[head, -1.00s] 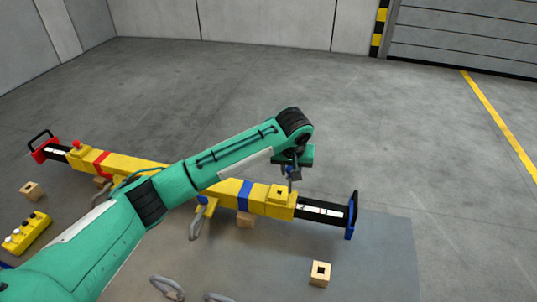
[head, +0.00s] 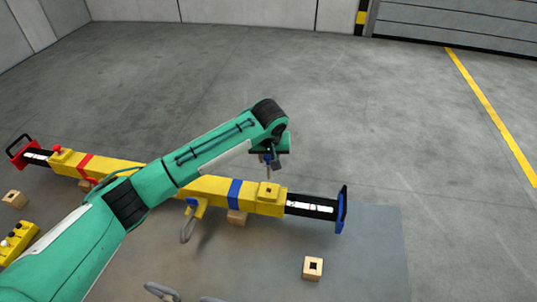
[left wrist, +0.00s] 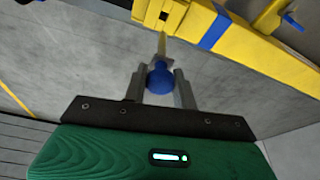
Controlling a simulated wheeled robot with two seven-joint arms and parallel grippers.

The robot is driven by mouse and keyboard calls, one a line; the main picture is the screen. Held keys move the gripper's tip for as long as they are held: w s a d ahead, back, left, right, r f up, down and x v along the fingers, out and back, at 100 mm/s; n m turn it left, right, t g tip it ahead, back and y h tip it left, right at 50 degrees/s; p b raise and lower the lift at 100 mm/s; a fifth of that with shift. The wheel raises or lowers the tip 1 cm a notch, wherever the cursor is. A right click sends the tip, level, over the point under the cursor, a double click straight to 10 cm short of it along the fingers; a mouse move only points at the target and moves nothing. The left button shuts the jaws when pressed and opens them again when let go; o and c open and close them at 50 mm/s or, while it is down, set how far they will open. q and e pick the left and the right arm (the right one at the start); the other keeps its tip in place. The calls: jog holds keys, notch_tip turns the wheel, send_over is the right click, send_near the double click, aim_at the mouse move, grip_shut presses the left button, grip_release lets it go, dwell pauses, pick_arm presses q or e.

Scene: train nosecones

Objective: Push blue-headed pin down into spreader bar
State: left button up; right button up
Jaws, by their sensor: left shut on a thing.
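The yellow spreader bar (head: 210,187) lies across the floor area with a dark socket hole (head: 268,189) on its raised right block. My left gripper (head: 269,161) is above that block. In the left wrist view my left gripper (left wrist: 160,78) is shut on the blue-headed pin (left wrist: 160,76), its round blue head between the fingers. The pin's yellowish shaft points toward the bar, and the square hole (left wrist: 163,15) lies beyond its tip. The tip appears apart from the hole. My right gripper is not in view.
A red-headed pin (head: 57,150) stands at the bar's left end. A wooden block with a dark hole (head: 313,268) stands at front right, another (head: 14,199) at left. A yellow box with knobs (head: 14,243) is at lower left. Floor behind the bar is clear.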

aim_at(269, 165)
pick_arm(q)
jog(key=shift+s+f+b, duration=0.1)
jog(key=shift+f+b, duration=0.5)
jog(key=shift+f, duration=2.15)
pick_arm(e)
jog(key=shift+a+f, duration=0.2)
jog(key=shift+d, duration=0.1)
pick_arm(q)
jog(key=shift+f, duration=0.65)
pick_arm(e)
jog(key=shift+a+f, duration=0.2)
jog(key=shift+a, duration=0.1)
pick_arm(q)
jog(key=shift+f+b, duration=0.4)
jog(key=shift+f, duration=0.5)
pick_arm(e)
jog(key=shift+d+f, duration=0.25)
pick_arm(q)
jog(key=shift+f+b, duration=0.3)
jog(key=shift+f, duration=0.75)
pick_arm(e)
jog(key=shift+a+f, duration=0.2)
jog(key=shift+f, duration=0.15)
